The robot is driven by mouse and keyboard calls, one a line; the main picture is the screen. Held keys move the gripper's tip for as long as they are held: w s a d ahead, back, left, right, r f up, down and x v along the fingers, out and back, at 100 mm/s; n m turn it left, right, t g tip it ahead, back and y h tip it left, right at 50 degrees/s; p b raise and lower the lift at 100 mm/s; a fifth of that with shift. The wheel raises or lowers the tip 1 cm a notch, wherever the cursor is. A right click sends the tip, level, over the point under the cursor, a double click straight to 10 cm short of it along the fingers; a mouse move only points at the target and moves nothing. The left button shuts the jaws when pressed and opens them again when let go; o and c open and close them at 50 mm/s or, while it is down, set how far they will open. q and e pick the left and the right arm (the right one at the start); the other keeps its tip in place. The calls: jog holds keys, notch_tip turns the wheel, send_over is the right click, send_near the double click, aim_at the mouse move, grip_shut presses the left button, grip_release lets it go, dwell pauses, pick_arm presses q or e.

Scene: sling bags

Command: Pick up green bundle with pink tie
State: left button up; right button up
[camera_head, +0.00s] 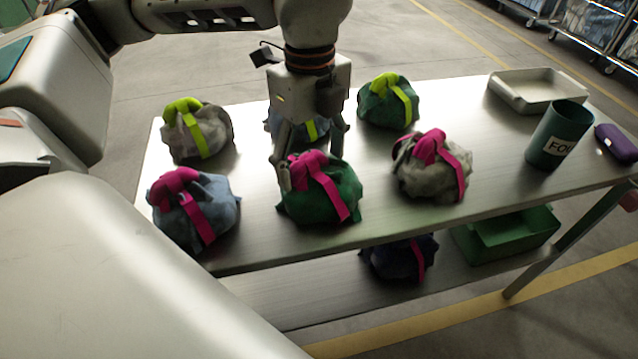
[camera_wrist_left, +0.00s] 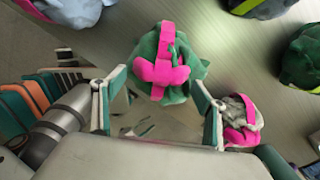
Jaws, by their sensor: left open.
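The green bundle with pink tie (camera_head: 333,200) sits on the metal table at the front middle. In the left wrist view the green bundle (camera_wrist_left: 184,82) lies just beyond and between my fingertips, its pink knot facing the camera. My left gripper (camera_head: 310,168) is open, pointing down at the bundle, with one finger at its left side and the other behind it. In the left wrist view my left gripper's fingers (camera_wrist_left: 160,88) are spread wide, with nothing held between them. Whether they touch the bundle I cannot tell. My right gripper is not in view.
A blue bundle (camera_head: 212,205) and a grey bundle (camera_head: 440,178), both with pink ties, flank it. Bundles with yellow-green ties stand behind, one partly hidden by my gripper. A white tray (camera_head: 555,88), green cup (camera_head: 560,122) and purple case (camera_head: 617,147) are at right.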

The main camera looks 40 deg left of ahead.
pick_arm(q)
jog(key=c, duration=2)
jog(key=shift+r, duration=0.15)
